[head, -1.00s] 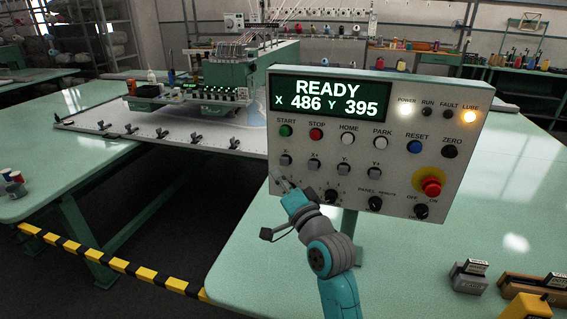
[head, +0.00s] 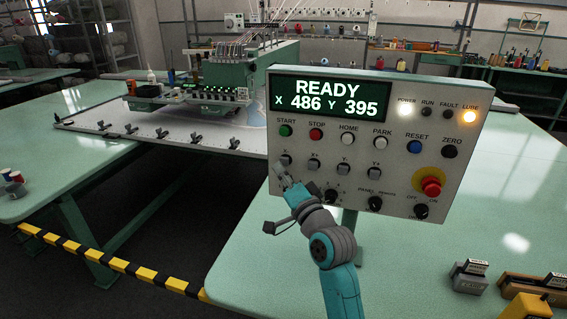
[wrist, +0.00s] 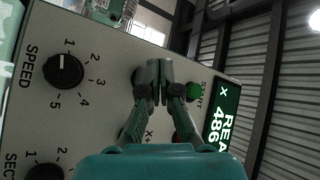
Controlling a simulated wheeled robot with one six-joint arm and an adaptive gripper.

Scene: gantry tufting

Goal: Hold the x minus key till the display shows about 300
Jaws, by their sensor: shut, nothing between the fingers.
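The control panel (head: 400,120) stands tilted on the green table. Its display (head: 330,97) reads READY, X 486, Y 395. The x minus key (head: 285,160) is the leftmost grey key in the row under START. My gripper (head: 283,180) is just below and in front of this key in the head view. In the wrist view my gripper (wrist: 158,84) has its fingers together and empty, over the panel face between the speed knob (wrist: 66,70) and the START button (wrist: 194,92). The fingers hide the x minus key there. I cannot tell whether they touch it.
The x plus key (head: 314,163) is close on the right. The STOP button (head: 316,134) and the red emergency stop (head: 431,187) are also on the panel. The tufting machine (head: 225,75) stands behind. Small blocks (head: 470,275) lie on the table at the lower right.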

